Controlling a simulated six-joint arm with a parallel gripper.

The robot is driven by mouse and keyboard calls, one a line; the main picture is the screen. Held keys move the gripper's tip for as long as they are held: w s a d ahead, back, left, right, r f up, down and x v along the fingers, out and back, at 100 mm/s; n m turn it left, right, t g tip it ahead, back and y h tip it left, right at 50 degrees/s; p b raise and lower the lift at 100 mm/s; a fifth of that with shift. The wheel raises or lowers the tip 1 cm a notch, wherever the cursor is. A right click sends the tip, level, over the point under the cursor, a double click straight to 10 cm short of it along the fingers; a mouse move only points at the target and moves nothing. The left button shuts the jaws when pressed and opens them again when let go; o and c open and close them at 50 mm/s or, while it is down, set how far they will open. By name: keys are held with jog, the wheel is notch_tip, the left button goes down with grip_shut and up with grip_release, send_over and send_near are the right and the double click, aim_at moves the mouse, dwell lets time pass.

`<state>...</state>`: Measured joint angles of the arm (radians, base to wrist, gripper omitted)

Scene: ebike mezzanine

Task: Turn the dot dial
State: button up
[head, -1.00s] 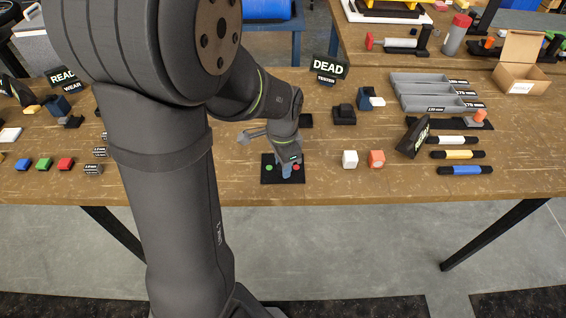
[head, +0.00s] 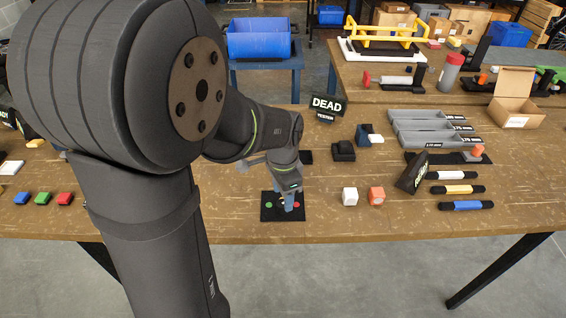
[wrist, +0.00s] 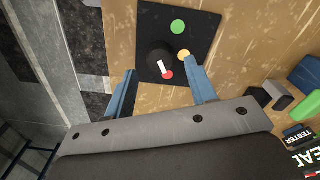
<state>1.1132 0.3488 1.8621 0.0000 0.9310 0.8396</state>
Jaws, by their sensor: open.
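The dot dial is a black square plate (wrist: 146,22) with a dark round knob (wrist: 153,56) and a white pointer mark (wrist: 161,66). Green (wrist: 178,27), yellow (wrist: 184,54) and red (wrist: 168,74) dots surround the knob. The white mark points toward the red dot. In the head view the plate (head: 269,214) lies near the table's front edge, and my gripper hides its middle. My gripper (head: 288,203) points down over it. In the wrist view the two blue fingers of my gripper (wrist: 160,84) are apart with nothing held; the knob appears just beyond the gap between them.
A white cube (head: 350,196) and an orange cube (head: 376,196) stand right of the plate. A black block (head: 343,151) and the DEAD TESTER sign (head: 326,106) are behind. Coloured bars (head: 460,189) and grey trays (head: 430,140) lie farther right.

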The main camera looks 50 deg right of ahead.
notch_tip(320, 180, up, 14)
dwell(0.3)
jog(key=shift+f, duration=0.1)
dwell(0.4)
notch_tip(320, 180, down, 17)
jog(key=shift+f, duration=0.15)
dwell(0.4)
